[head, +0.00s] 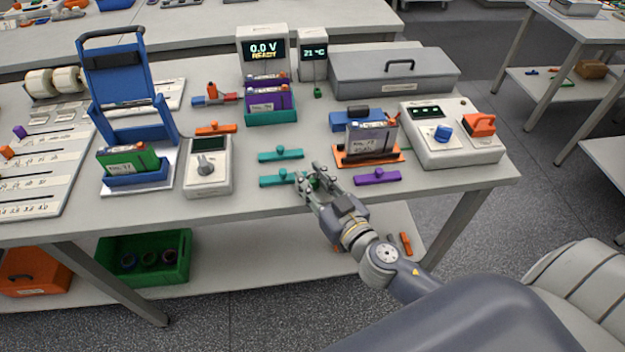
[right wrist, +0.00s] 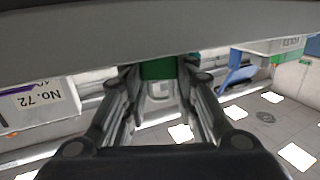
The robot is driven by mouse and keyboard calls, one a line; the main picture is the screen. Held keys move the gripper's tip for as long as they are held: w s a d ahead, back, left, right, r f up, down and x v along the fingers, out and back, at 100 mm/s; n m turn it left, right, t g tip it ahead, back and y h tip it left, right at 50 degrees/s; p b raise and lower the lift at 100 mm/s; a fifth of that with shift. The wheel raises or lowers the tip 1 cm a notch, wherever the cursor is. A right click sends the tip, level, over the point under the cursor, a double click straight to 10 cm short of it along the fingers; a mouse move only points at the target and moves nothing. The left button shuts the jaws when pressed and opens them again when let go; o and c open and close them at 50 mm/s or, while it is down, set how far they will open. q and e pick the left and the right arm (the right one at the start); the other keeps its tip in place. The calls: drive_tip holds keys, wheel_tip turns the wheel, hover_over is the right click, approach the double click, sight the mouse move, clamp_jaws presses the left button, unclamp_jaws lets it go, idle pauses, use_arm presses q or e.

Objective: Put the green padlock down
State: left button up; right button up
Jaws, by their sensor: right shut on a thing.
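My right gripper (head: 312,180) is shut on the green padlock (head: 322,184), over the front part of the table. Fingers hide most of the padlock in the head view. In the right wrist view the padlock shows as a green block (right wrist: 158,69) between the fingertips (right wrist: 160,80). I cannot tell whether it touches the tabletop. My left gripper is not in view.
A teal bar (head: 277,180) lies just left of the gripper and a purple bar (head: 377,177) to its right. An orange tray (head: 343,161) with a grey battery pack (head: 369,142) stands behind. A small green object (head: 318,91) sits by the temperature display (head: 313,52).

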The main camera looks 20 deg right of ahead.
drive_tip(key=shift+r, duration=0.1)
drive_tip(key=o, duration=1)
drive_tip(key=shift+s, duration=0.1)
drive_tip(key=shift+s+d+r+b, duration=0.15)
drive_tip(key=shift+s+b, duration=0.7)
drive_tip(key=shift+s, duration=1.1)
drive_tip(key=shift+s+d+r+b, duration=0.1)
drive_tip(key=shift+s+d+b, duration=0.2)
drive_tip(key=shift+s+b, duration=1.15)
drive_tip(key=shift+s+d+r+b, duration=0.1)
drive_tip(key=shift+s+d+b, duration=0.15)
drive_tip(key=shift+s, duration=2.25)
